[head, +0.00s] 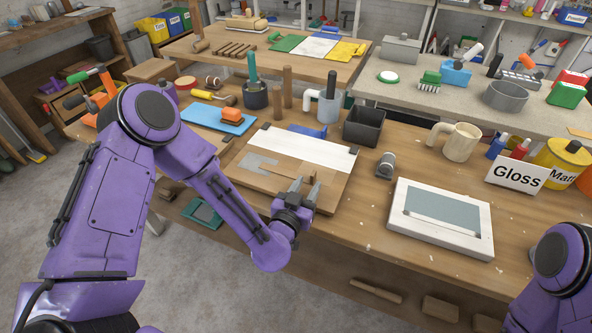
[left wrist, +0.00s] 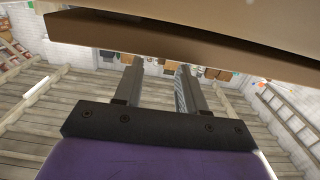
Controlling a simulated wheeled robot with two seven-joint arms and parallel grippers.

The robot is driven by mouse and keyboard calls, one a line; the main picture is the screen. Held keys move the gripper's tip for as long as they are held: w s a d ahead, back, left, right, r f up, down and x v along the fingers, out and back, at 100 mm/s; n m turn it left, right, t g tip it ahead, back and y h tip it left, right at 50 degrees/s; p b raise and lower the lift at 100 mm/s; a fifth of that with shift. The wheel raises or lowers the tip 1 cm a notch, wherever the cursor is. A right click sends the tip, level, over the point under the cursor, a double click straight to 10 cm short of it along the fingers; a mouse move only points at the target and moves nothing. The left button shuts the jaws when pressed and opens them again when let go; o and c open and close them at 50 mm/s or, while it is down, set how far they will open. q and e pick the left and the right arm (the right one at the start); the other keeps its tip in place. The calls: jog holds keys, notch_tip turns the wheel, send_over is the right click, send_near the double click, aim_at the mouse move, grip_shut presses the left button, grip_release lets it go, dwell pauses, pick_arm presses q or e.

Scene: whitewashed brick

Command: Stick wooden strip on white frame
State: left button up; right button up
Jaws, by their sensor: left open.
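The white frame (head: 414,232) lies flat on the workbench at the right, around a grey-blue panel. Several thin brown wooden strips (head: 235,49) lie side by side on the table behind; I cannot tell whether one of these is the task's strip. My left gripper (head: 304,184) is at the front right of a wooden board, left of the frame and apart from it. In the left wrist view its fingers (left wrist: 157,80) are apart with nothing clearly between them. A small brown upright piece shows by the fingertips in the head view. My right gripper is out of view.
The wooden board (head: 325,198) carries a white sheet (head: 300,147) and a grey flat piece (head: 262,163). A grey cylinder (head: 386,165), dark bin (head: 364,126), cream mug (head: 455,141) and Gloss sign (head: 515,175) stand around. A brown edge (left wrist: 170,38) looms close above the fingers in the wrist view.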

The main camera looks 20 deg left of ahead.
aim_at(312, 177)
pick_arm(q)
jog(key=w, duration=0.3)
jog(key=shift+w+a, duration=0.1)
jog(key=shift+w, duration=0.1)
grip_shut()
